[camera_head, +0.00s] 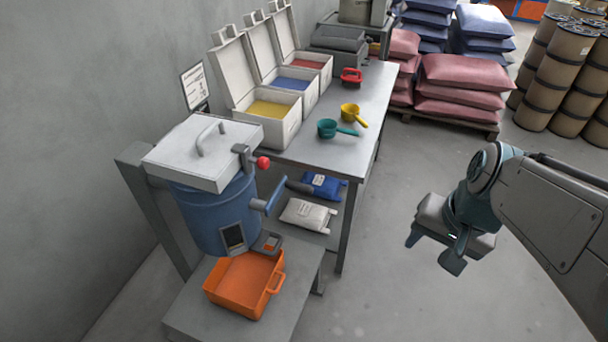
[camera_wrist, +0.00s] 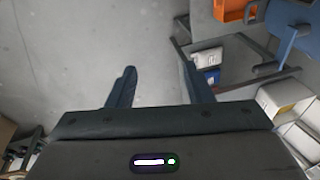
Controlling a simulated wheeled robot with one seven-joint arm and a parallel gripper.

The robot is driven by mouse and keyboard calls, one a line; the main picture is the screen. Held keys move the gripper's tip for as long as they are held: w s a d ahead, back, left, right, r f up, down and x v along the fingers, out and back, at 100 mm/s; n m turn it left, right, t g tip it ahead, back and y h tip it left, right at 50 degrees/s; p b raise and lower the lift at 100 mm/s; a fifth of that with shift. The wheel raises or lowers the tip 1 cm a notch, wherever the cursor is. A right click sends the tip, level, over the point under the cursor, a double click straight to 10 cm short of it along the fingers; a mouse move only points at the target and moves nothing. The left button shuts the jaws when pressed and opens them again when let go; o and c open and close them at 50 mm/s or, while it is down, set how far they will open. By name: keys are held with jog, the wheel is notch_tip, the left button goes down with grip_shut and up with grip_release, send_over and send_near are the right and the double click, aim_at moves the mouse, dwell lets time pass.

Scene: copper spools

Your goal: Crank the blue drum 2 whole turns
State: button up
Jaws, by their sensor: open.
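The blue drum (camera_head: 217,215) stands at the left in the head view, held in a grey frame under a pale square lid (camera_head: 203,150). A crank with a blue-grey handle (camera_head: 274,196) sticks out from its right side. A red knob (camera_head: 263,163) sits on a bracket near the lid. My gripper (camera_head: 437,250) hangs over bare floor at the right, well apart from the drum. It is open and empty. In the wrist view its two fingers (camera_wrist: 158,88) are spread over grey floor, and part of the blue drum (camera_wrist: 292,25) shows at the top right.
An orange bin (camera_head: 246,284) sits on the stand below the drum's outlet. Behind, a table (camera_head: 370,100) bears open boxes of yellow, blue and red powder, with teal (camera_head: 328,129), yellow (camera_head: 350,111) and red (camera_head: 351,76) scoops. Sacks and spools stand at the back. The floor between is clear.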

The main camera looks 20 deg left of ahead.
jog(key=w+a+f+m+g+y+b, duration=0.4)
jog(key=w+a+f+m+y+b, duration=0.35)
jog(key=w+a+f, duration=0.5)
jog(key=m+t+y+b, duration=0.4)
jog(key=m+y, duration=0.5)
jog(key=m, duration=0.2)
send_near(286, 184)
jog(key=a, duration=0.2)
jog(key=w+a, duration=0.1)
jog(key=a, duration=0.2)
jog(key=shift+w+a+f+p, duration=0.2)
jog(key=shift+a+f+p, duration=0.1)
jog(key=shift+a+f, duration=0.1)
jog(key=shift+d, duration=0.1)
grip_shut()
